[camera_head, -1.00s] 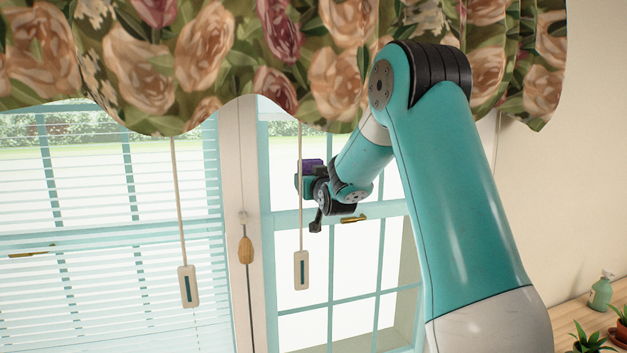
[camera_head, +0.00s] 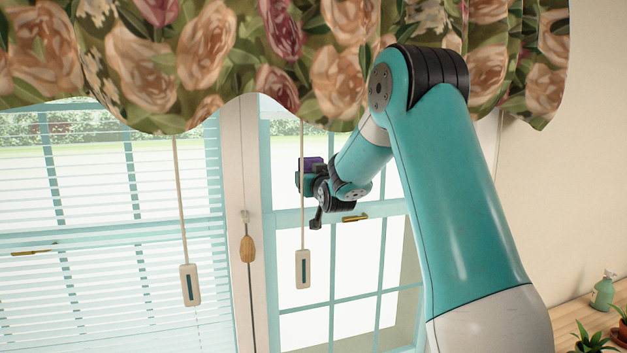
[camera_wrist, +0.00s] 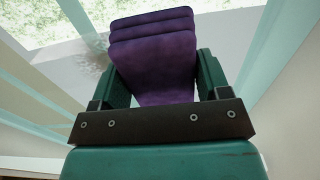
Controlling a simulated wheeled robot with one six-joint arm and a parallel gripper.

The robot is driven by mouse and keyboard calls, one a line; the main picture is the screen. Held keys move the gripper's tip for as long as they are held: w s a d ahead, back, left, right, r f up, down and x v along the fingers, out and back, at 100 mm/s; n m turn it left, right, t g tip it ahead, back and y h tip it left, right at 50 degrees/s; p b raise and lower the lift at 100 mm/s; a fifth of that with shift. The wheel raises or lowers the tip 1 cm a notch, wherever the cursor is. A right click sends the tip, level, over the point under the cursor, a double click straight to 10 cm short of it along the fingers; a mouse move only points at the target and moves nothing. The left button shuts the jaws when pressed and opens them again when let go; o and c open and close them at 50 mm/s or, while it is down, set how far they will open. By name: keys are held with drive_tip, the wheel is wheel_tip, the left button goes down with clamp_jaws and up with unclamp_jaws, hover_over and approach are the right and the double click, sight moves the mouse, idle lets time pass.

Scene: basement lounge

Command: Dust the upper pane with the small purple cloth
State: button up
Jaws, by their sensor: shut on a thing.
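The small purple cloth (camera_wrist: 153,58) is folded in layers and held between the two fingers of my gripper (camera_wrist: 154,85) in the wrist view. In the head view a small part of the cloth (camera_head: 312,163) shows at the end of my gripper (camera_head: 306,180). The upper pane (camera_head: 345,150) of the right window lies behind my gripper and arm. A smudge (camera_wrist: 88,72) shows on the glass left of the cloth in the wrist view. I cannot tell whether the cloth touches the glass.
A blind cord with a pull (camera_head: 303,268) hangs close to my gripper. A second pull (camera_head: 190,285) and a wooden tassel (camera_head: 247,249) hang to the left. A floral valance (camera_head: 230,60) hangs above. A spray bottle (camera_head: 603,290) and plants (camera_head: 592,338) stand at lower right.

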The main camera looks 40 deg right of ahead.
drive_tip(key=shift+w+d, duration=0.2)
drive_tip(key=shift+w, duration=0.2)
drive_tip(key=shift+s+d+f+b, duration=0.1)
drive_tip(key=shift+s+d+b, duration=0.35)
drive_tip(key=shift+d, duration=0.2)
drive_tip(key=shift+s+d+b, duration=0.3)
drive_tip(key=shift+d+b, duration=0.2)
drive_tip(key=shift+d, duration=0.1)
drive_tip(key=shift+s+d+b, duration=0.3)
drive_tip(key=shift+d+b, duration=0.15)
drive_tip(key=shift+d, duration=0.25)
drive_tip(key=shift+s+d+b, duration=0.3)
drive_tip(key=shift+d+b, duration=0.15)
drive_tip(key=shift+d, duration=0.25)
drive_tip(key=shift+s+d+b, duration=0.3)
drive_tip(key=shift+d+b, duration=0.05)
drive_tip(key=shift+d, duration=0.35)
